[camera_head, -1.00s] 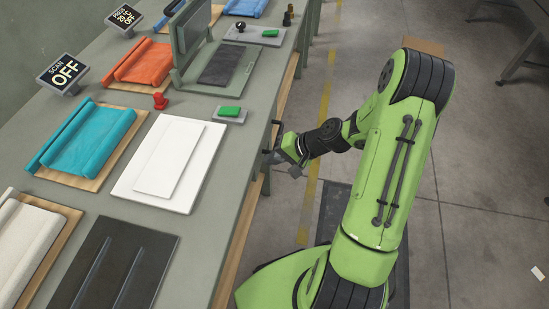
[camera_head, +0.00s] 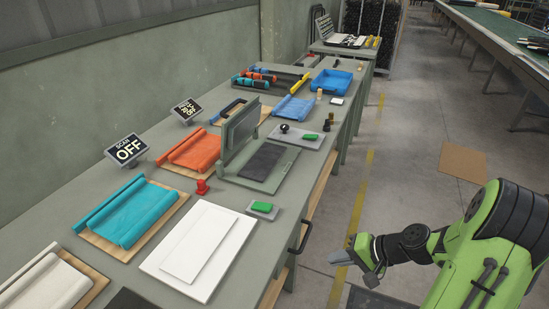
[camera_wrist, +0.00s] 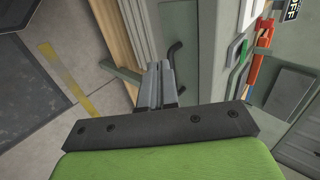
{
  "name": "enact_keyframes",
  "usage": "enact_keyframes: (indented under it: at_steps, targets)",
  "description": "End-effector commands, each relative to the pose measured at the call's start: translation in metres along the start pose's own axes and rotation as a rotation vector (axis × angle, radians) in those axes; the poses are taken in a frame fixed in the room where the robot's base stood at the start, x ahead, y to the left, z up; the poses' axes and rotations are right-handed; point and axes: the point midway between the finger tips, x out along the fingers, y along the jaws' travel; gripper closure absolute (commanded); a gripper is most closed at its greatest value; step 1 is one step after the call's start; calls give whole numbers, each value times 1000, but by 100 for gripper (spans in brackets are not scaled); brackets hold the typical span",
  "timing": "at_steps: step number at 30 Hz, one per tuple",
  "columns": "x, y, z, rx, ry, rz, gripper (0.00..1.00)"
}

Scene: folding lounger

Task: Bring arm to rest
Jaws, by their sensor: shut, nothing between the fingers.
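My green arm (camera_head: 478,262) is at the lower right of the head view, over the aisle beside the bench. My gripper (camera_head: 343,257) is at its left end, to the right of the bench front, and holds nothing. In the wrist view my gripper (camera_wrist: 159,70) shows its two grey fingers side by side, shut and empty. The black drawer handle (camera_wrist: 174,53) appears just right of the fingers there; I cannot tell the exact gap. The handle also shows on the bench front in the head view (camera_head: 306,237).
The grey bench (camera_head: 232,194) carries a white board (camera_head: 199,249), teal cloth (camera_head: 125,212), orange cloth (camera_head: 192,150), a hinged press (camera_head: 258,165) and a blue tray (camera_head: 331,81). A cardboard sheet (camera_head: 462,162) lies on the floor. The aisle (camera_head: 405,150) is otherwise largely clear.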

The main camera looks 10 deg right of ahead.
Motion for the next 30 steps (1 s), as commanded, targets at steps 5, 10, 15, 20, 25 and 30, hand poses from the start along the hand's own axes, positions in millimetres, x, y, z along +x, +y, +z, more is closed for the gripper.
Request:
enact_keyframes:
  at_steps: [5,10,15,20,25,30]
  targets:
    - [-13,-31,13,-105,-29,104,100]
    - [-56,-97,57,-344,-55,360,100]
    - [-110,-150,109,-542,7,550,100]
    - [-163,-179,159,-676,114,633,100]
    - [-197,-184,190,-733,194,638,100]
    - [-202,-181,195,-738,208,637,100]
